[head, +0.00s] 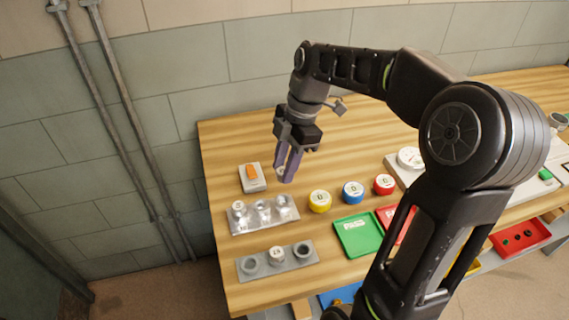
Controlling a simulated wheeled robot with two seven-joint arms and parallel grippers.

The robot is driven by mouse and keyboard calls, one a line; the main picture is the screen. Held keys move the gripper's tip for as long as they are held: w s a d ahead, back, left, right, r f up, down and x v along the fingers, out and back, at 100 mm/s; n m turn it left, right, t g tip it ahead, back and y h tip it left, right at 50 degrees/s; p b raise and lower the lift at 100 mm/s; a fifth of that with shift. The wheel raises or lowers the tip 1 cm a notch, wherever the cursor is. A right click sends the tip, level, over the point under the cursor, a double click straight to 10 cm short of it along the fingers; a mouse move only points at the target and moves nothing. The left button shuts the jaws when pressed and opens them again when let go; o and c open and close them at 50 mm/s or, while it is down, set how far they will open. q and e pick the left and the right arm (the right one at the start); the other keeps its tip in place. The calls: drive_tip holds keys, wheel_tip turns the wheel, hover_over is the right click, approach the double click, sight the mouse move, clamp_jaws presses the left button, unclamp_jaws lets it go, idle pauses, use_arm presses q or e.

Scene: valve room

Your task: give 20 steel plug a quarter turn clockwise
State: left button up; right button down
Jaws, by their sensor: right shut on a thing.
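My right gripper (286,172) hangs over the wooden table with its fingers pointing down, shut on a small pale steel piece (280,171) that the fingers partly hide. It looks like a steel plug, but I cannot read a number on it. A grey block with steel plugs (266,228) stands in front of the gripper; a plug (239,209) sits at its left end. A second grey block (247,276) nearer the front has a numbered plug (277,254) in its middle and open sockets at both sides. My left gripper is out of view.
A grey box with an orange switch (252,172) is close left of the gripper. Yellow (320,201), blue (353,192) and red (384,184) round pieces stand to the right. A green tray (358,236) lies nearer the front. The table behind the gripper is clear.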

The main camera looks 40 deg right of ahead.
drive_tip(key=shift+f+b, duration=2.15)
drive_tip(key=shift+f, duration=0.65)
drive_tip(key=n+p, duration=0.1)
drive_tip(key=n, duration=0.2)
drive_tip(key=n+g, duration=0.1)
drive_tip(key=n, duration=0.2)
drive_tip(key=shift+r+g+p, duration=0.15)
drive_tip(key=shift+g+p, duration=0.15)
drive_tip(key=shift+p, duration=0.1)
drive_tip(key=n, duration=0.3)
drive_tip(key=shift+g, duration=0.4)
drive_tip(key=shift+h, duration=0.3)
drive_tip(key=shift+w+f, duration=0.15)
drive_tip(key=shift+f, duration=0.3)
drive_tip(key=shift+f, duration=0.25)
drive_tip(key=shift+f+b, duration=0.3)
drive_tip(key=shift+f, duration=0.15)
drive_tip(key=shift+f, duration=0.45)
